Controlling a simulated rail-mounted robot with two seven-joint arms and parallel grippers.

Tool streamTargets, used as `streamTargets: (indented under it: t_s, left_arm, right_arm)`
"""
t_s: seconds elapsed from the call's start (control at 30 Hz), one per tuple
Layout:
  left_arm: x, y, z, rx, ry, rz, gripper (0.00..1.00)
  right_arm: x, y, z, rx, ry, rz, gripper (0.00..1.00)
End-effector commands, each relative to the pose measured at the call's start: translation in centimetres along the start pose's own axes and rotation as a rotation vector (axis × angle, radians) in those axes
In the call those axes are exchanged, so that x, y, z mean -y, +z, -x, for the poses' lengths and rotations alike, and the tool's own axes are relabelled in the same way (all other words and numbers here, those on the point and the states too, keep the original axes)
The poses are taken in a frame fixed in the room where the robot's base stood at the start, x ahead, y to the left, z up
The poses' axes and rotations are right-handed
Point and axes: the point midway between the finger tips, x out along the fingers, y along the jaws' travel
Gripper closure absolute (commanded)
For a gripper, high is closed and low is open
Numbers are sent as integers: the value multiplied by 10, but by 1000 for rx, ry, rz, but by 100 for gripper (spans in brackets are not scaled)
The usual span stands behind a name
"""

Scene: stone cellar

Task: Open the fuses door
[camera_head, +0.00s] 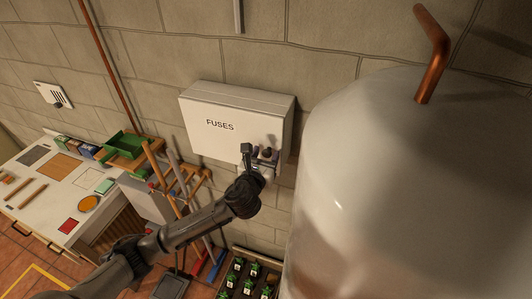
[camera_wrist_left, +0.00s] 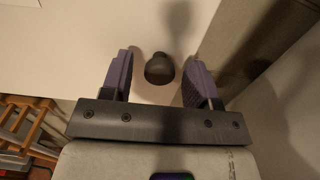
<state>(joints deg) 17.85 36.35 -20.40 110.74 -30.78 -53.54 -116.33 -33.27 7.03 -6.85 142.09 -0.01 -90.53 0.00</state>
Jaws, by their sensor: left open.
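The white fuses door (camera_head: 222,118), lettered FUSES, is the front of a box on the stone wall and looks shut. A dark round knob (camera_wrist_left: 159,68) sits near the door's lower right corner. My left gripper (camera_head: 264,157) is at that corner, its purple fingers open. In the left wrist view the fingers (camera_wrist_left: 160,80) stand on either side of the knob, with gaps visible on both sides. I cannot tell how deep the knob sits between them. My right gripper is not in view.
A large white tank (camera_head: 385,170) with a copper pipe (camera_head: 433,60) stands close on the right. A workbench (camera_head: 45,190) with a green bin (camera_head: 128,147) is at left. Tools and a crate of small plants (camera_head: 248,278) are below the box.

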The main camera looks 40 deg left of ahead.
Motion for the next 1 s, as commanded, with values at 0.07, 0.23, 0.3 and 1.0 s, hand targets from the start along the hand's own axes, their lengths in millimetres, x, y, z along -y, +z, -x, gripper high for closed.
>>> streamTargets:
  t_s: [0.07,0.23,0.3,1.0]
  left_arm:
    - [0,0,-4,0,0,0,45]
    - [0,0,-6,0,0,1,45]
    - [0,0,-6,0,0,1,45]
    - [0,0,-6,0,0,0,100]
  right_arm:
    - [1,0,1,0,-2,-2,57]
    - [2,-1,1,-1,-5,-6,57]
    - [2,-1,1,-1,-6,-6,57]
    - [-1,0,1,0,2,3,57]
